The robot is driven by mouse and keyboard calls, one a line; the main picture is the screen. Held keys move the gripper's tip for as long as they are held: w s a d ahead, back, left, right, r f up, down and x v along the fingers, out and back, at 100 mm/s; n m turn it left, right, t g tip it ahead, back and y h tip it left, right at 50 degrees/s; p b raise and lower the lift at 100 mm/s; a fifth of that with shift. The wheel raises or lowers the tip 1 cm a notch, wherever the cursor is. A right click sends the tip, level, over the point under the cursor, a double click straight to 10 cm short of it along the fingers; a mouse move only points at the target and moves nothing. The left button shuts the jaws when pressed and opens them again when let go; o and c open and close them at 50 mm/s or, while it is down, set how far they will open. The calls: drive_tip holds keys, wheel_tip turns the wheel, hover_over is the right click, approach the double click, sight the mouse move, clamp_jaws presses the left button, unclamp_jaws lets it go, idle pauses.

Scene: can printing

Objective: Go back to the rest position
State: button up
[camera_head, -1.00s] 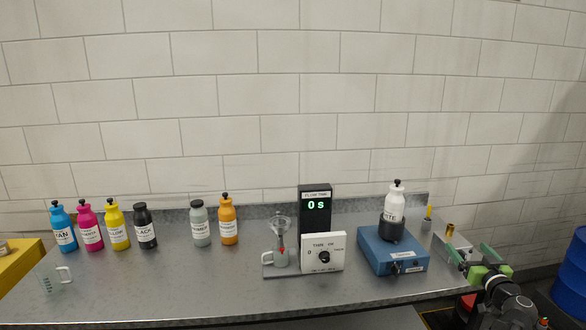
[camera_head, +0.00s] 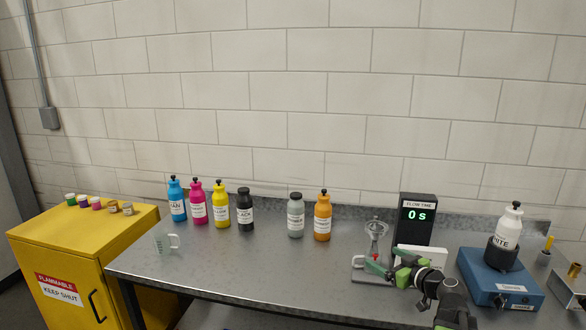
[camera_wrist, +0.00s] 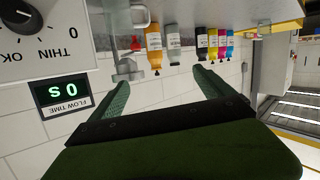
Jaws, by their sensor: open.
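My gripper (camera_head: 385,261) has green fingers and is open and empty. In the head view it appears in front of the flow cup stand (camera_head: 368,275) and the white dial panel, hiding parts of both. In the wrist view my gripper (camera_wrist: 158,80) shows both fingers spread wide with nothing between them. That view is upside down, with the dial panel (camera_wrist: 38,25) and the flow time display (camera_wrist: 62,93) at the left.
Several labelled bottles, including the orange one (camera_head: 322,218), line the back of the grey bench (camera_head: 260,265). A white bottle (camera_head: 508,226) sits on the blue device (camera_head: 495,280). A yellow cabinet (camera_head: 80,240) with small cups adjoins at left.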

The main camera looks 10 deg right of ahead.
drive_tip(key=s+a+f+n+g+y, duration=0.1)
drive_tip(key=s+a+f+g, duration=0.2)
drive_tip(key=a, duration=0.7)
drive_tip(key=s+a+f+n+g, duration=0.1)
drive_tip(key=a+f+g, duration=0.3)
drive_tip(key=a, duration=0.5)
drive_tip(key=s+a+f+n+g+y, duration=0.15)
drive_tip(key=a+f, duration=0.35)
drive_tip(key=a, duration=0.5)
drive_tip(key=s+d+f+m+g+h, duration=0.6)
drive_tip(key=s+d+m+h, duration=0.1)
drive_tip(key=s, duration=0.3)
drive_tip(key=shift+s+d+m, duration=0.4)
drive_tip(key=shift+d+m, duration=0.25)
drive_tip(key=shift+d, duration=0.05)
